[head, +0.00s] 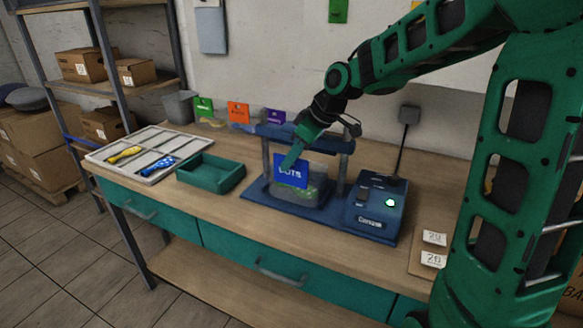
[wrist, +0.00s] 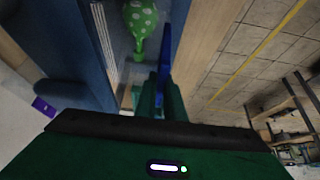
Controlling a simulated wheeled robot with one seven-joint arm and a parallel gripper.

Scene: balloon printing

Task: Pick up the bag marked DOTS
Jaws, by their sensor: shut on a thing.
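The blue bag marked DOTS (head: 291,172) hangs upright in front of the blue press frame (head: 348,145) on the bench. My gripper (head: 289,160) is shut on the bag's upper part. In the wrist view my gripper (wrist: 158,95) pinches the bag (wrist: 166,50), which shows edge-on as a thin blue strip. The bag overlaps a clear bin (head: 310,205) in the head view; I cannot tell whether it touches the bin. A green balloon with white dots (wrist: 140,20) lies beside the bag in the wrist view.
A blue control box (head: 375,215) stands right of the press. A green tray (head: 212,178) and a white divided tray (head: 178,147) with yellow and blue balloons are on the left. Green (head: 203,107), orange (head: 238,112) and purple (head: 275,116) bags stand along the wall.

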